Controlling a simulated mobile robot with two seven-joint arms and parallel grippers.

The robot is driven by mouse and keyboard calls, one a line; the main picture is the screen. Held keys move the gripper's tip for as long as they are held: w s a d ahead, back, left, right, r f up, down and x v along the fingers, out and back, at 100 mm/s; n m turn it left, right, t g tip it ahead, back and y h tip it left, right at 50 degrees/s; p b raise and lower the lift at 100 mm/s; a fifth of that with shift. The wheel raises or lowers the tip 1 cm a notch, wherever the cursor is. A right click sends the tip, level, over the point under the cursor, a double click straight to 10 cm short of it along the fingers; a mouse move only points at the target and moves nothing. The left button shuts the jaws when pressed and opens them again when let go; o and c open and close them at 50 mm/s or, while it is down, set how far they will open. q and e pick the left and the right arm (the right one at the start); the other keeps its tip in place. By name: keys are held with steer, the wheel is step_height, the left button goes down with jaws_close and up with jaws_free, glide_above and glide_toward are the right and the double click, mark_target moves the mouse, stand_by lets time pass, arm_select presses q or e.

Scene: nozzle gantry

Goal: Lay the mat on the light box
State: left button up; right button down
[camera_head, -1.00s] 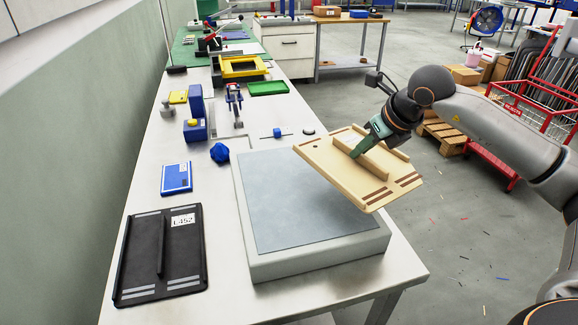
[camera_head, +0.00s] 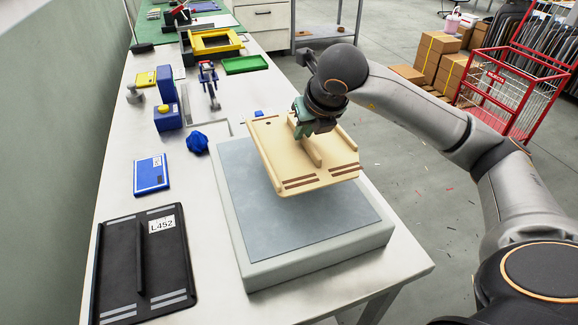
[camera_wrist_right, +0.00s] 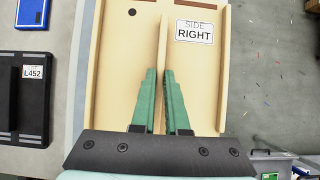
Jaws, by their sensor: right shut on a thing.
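The mat, a tan board with a raised central rib and brown stripes (camera_head: 292,160), is held above the light box, tilted in the head view. In the right wrist view the mat (camera_wrist_right: 112,70) bears a label reading SIDE RIGHT and has a dark hole. My right gripper (camera_head: 306,133) is shut on the mat's rib; its green fingers (camera_wrist_right: 160,95) stand on both sides of the rib. The light box (camera_head: 238,228) is a pale grey slab with a blue-grey top, lying on the bench. The mat hides part of its far right. My left gripper is not in view.
A black board labelled L452 (camera_head: 120,265) lies left of the light box. A blue flat case (camera_head: 151,175), a blue knob (camera_head: 197,142) and a blue block (camera_head: 167,118) lie behind it. The bench's right edge runs beside the light box.

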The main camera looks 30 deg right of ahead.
mark_target(292, 151)
steer(key=a+f, duration=0.2)
steer(key=f, duration=0.1)
steer(key=shift+a+b, duration=0.1)
steer(key=shift+b, duration=0.2)
steer(key=shift+a+f, duration=0.5)
steer(key=shift+f, duration=0.1)
steer(key=f, duration=0.1)
steer(key=f+b, duration=0.1)
steer(key=shift+a+f, duration=0.2)
steer(key=shift+f, duration=0.15)
steer(key=shift+w+f+b, duration=0.1)
steer(key=shift+f+b, duration=0.3)
steer(key=c, duration=0.9)
jaws_free()
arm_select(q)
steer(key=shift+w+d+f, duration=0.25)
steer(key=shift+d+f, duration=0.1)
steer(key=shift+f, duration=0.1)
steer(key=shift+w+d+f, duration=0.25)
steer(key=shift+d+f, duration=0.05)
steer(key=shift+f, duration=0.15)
